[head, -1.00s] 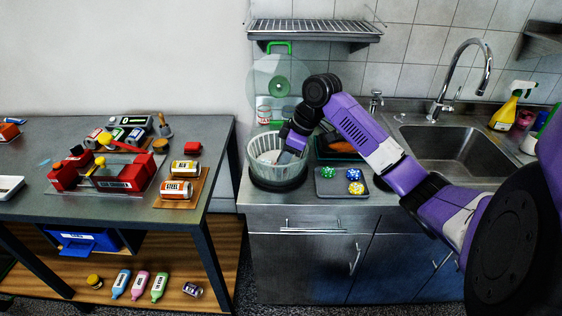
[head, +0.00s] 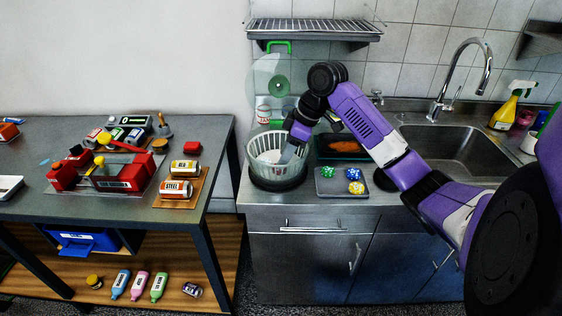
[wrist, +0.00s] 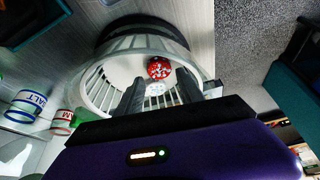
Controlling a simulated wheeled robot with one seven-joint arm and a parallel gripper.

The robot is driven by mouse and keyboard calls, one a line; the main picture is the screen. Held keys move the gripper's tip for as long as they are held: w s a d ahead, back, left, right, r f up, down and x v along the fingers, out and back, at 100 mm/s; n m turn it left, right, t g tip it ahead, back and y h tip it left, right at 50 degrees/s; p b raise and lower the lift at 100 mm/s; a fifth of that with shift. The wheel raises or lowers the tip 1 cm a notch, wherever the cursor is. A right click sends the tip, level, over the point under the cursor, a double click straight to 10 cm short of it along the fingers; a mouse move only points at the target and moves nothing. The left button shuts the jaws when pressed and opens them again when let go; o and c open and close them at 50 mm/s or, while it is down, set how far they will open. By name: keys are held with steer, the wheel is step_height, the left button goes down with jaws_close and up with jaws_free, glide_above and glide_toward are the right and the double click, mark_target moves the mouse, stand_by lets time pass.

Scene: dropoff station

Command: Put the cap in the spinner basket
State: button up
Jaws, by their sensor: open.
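The spinner basket (head: 265,173) is a pale slatted bowl on a dark round base on the counter. My gripper (head: 284,160) reaches down into its opening from the right. In the wrist view the two fingers of my gripper (wrist: 160,77) are apart, with nothing held between them. A round red cap with white marks (wrist: 159,68) lies inside the basket (wrist: 97,90), just beyond the fingertips. The red cap cannot be made out in the head view.
A grey tray (head: 328,190) with several patterned caps, green, blue and yellow, sits right of the basket. Behind it is a dark tray with orange food (head: 348,146). A clear round lid (head: 262,88) stands behind the basket. The sink (head: 460,150) is at right.

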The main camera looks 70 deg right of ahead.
steer(key=a+v, duration=0.1)
steer(key=v, duration=0.8)
steer(key=shift+d+b, duration=0.3)
steer(key=shift+d, duration=0.15)
steer(key=shift+r, duration=0.1)
